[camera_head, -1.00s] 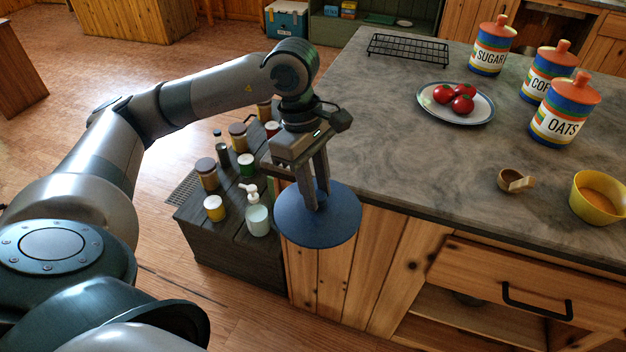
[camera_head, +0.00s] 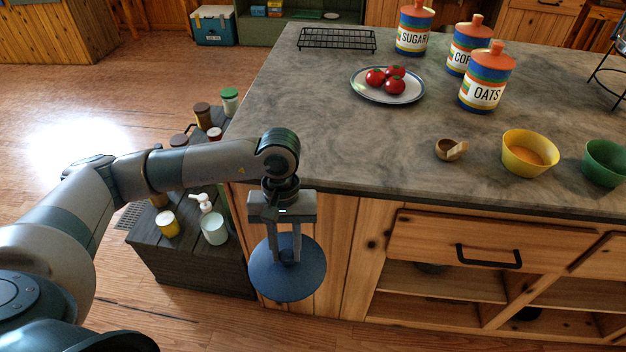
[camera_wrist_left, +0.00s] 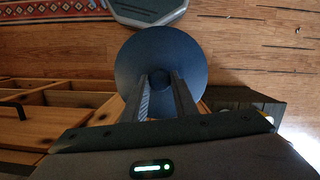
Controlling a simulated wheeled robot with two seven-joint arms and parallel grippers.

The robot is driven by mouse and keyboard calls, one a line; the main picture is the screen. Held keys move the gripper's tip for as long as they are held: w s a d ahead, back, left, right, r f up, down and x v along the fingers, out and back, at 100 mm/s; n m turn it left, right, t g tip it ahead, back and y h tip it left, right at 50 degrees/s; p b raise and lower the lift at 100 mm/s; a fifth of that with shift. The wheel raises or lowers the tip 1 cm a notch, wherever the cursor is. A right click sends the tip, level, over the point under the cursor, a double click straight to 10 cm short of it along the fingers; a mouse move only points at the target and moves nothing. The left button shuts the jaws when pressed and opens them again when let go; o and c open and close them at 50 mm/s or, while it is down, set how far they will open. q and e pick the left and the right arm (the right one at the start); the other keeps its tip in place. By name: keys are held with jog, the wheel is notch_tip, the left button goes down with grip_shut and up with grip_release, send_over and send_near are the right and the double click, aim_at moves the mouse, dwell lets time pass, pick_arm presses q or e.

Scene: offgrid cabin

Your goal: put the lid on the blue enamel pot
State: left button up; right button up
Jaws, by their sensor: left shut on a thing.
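The lid is a round, dark blue disc (camera_head: 287,278) in front of the island's near left corner in the head view. My left gripper (camera_head: 288,257) points down and is shut on the lid's knob, holding the lid in the air below counter height. In the left wrist view the lid (camera_wrist_left: 178,60) hangs between and beyond the fingers (camera_wrist_left: 160,88), with its small round knob at the fingertips. The blue enamel pot is not in view. My right gripper is not in view.
A dark crate (camera_head: 190,262) with bottles and jars stands left of the island.

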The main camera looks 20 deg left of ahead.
aim_at(292, 268)
pick_arm(q)
jog(key=f+m, duration=0.1)
jog(key=s+d+f+m, duration=0.1)
jog(key=f+m, duration=0.2)
jog(key=shift+s+d+f+m+y, duration=0.25)
jog(key=shift+s+f+m+y, duration=0.05)
jog(key=shift+f+y, duration=0.1)
jog(key=shift+d, duration=0.15)
